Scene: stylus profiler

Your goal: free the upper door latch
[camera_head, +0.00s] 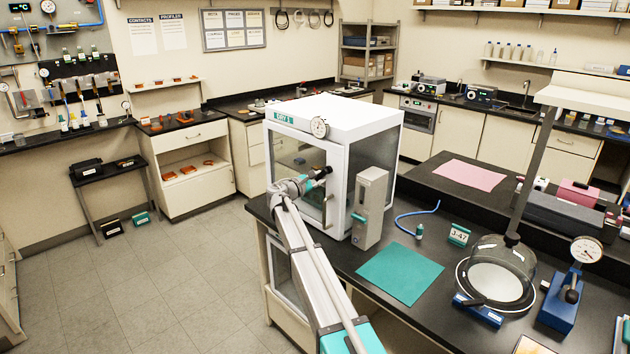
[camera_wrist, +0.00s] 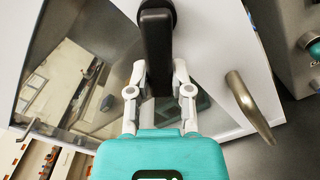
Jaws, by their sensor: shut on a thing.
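The upper door latch (camera_wrist: 157,40) is a black lever hanging down from a round hub on the white frame of the cabinet door. My gripper (camera_wrist: 159,72) is shut on the lower part of this lever, one pale finger on each side of it. In the head view my gripper (camera_head: 318,176) is at the front of the white cabinet (camera_head: 352,108), and the latch is small and dark there. The glazed door (camera_wrist: 85,60) appears closed.
A bronze bar handle (camera_wrist: 248,106) stands out to the right of the latch. A grey control box (camera_head: 370,207) stands close to the cabinet's right front. A teal mat (camera_head: 402,274) and a glass dome (camera_head: 500,268) are farther right on the black bench. The floor at left is clear.

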